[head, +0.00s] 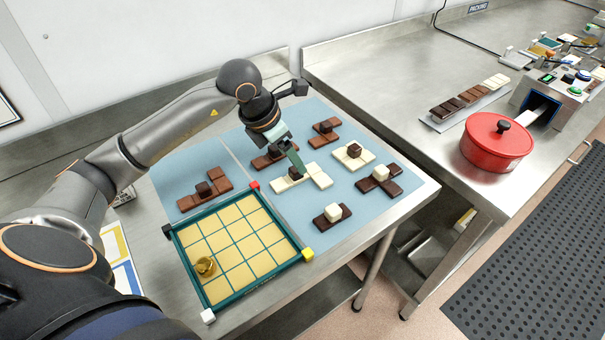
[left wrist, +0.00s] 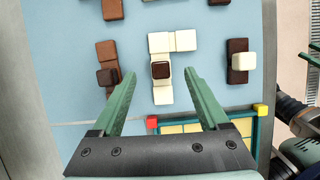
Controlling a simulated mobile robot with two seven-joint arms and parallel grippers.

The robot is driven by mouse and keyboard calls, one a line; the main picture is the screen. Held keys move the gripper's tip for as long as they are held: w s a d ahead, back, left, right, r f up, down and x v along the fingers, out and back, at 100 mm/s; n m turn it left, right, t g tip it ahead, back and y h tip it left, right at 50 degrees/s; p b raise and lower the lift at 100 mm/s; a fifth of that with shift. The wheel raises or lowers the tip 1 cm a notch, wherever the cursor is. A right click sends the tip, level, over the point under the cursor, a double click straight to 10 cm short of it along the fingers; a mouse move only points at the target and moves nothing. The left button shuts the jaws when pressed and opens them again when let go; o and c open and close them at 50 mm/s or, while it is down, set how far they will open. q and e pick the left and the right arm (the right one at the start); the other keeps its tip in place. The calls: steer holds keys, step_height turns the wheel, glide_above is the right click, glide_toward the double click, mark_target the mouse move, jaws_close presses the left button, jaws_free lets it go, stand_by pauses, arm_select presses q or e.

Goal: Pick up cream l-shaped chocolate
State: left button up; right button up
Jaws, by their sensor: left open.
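The cream L-shaped chocolate (head: 320,176) lies on the blue mat, with a dark brown cube (head: 295,173) on it. In the left wrist view the cream chocolate (left wrist: 163,95) lies ahead of the fingers, and its dark cube shows between the fingertip lines. My left gripper (head: 294,160) is open, points down and appears just above the cream chocolate. In the left wrist view its two green fingers (left wrist: 160,76) are spread with nothing held between them. Its fingers hide part of the piece in the head view.
Several other brown and cream chocolates with cubes lie around on the blue mat (head: 230,150). A teal-framed grid tray (head: 278,213) holding a gold round piece (head: 206,267) sits in front. A red pot (head: 492,145) stands on the right-hand counter.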

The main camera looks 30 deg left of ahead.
mark_target(301, 180)
arm_select(q)
steer(key=x, duration=0.3)
steer(key=p+x, duration=0.1)
steer(key=x, duration=0.1)
steer(key=shift+s+f, duration=0.25)
jaws_close()
stand_by(0.4)
